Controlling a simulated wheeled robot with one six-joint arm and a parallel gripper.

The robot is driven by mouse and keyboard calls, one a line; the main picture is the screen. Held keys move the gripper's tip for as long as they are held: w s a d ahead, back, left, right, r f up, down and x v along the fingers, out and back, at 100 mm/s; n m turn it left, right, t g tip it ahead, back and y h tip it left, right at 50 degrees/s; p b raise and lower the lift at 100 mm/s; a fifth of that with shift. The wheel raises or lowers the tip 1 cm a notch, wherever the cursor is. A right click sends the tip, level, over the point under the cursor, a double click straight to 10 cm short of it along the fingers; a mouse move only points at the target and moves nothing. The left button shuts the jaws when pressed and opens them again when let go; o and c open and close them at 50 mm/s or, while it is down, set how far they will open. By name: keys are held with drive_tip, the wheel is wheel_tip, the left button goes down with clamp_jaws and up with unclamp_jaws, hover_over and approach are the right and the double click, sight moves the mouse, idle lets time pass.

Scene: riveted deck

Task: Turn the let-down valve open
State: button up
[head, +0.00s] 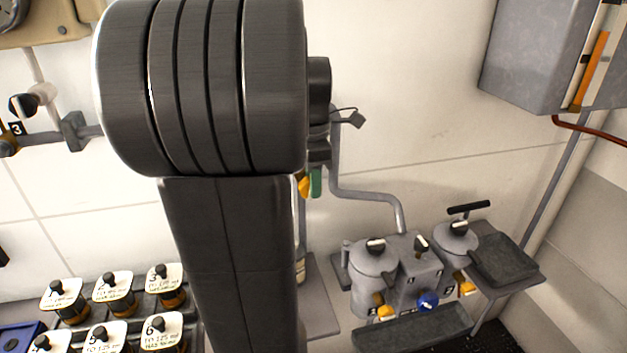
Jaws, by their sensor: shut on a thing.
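My gripper is not visible; my dark arm fills the middle of the head view and may hide it. No valve can be told for certain as the let-down valve. A green part (316,182) and a yellow part (303,186) show just past the arm's right edge, mostly hidden by it. At lower right, a grey twin-pot unit (372,277) has black-and-white knobs on top, a blue knob (427,302) in front and yellow parts below.
Several amber jars (116,295) with white labelled tops stand in a rack at lower left. A grey pipe (366,194) bends down to the twin-pot unit. A grey cabinet (532,52) hangs at upper right. A dark tray (503,259) sits below it. The wall between is mostly bare.

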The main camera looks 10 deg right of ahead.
drive_tip(key=shift+a+h, duration=0.2)
drive_tip(key=shift+h, duration=1.2)
drive_tip(key=o, duration=1)
drive_tip(key=shift+r, duration=0.1)
drive_tip(key=v, duration=1.3)
drive_tip(key=shift+a+r+b, duration=0.1)
drive_tip(key=shift+r+b, duration=0.2)
drive_tip(key=shift+r, duration=0.05)
drive_tip(key=shift+f, duration=0.1)
drive_tip(key=x, duration=1.3)
drive_tip(key=shift+f, duration=0.3)
